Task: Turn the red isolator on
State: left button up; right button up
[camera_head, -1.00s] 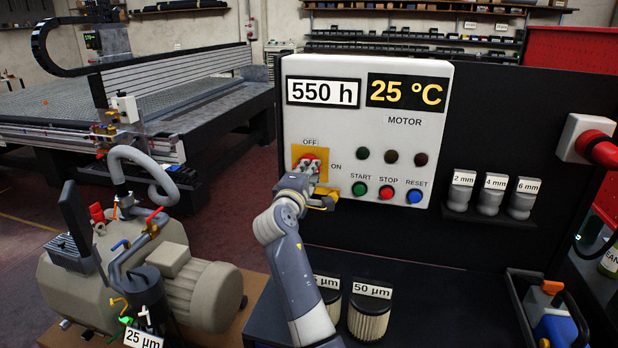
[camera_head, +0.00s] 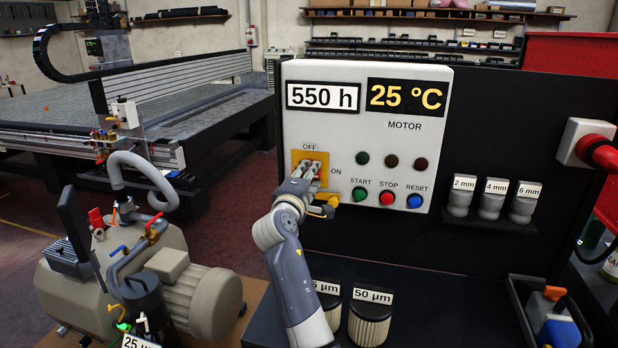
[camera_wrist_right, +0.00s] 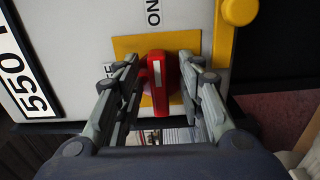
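The red isolator knob (camera_wrist_right: 158,82) sits on a yellow plate (camera_wrist_right: 190,45) on the white panel. In the right wrist view its white-striped handle lies in line with the ON word, and OFF is off to the left side. In the head view the yellow plate (camera_head: 295,163) shows, with the knob mostly hidden by my fingers. My right gripper (camera_wrist_right: 162,88) is open, with one finger on each side of the knob and visible gaps. It also shows at the knob in the head view (camera_head: 313,168). My left gripper is not in view.
START (camera_head: 360,194), STOP (camera_head: 386,199) and RESET (camera_head: 414,200) buttons sit right of the knob, under three dark lamps. A yellow part (camera_wrist_right: 240,10) juts out beside the plate. Filter canisters (camera_head: 370,317) stand below. A pump (camera_head: 195,290) stands at the left.

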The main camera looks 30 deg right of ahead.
jog(key=v, duration=0.7)
jog(key=shift+s+a, duration=0.2)
jog(key=shift+f, duration=0.15)
dwell(0.4)
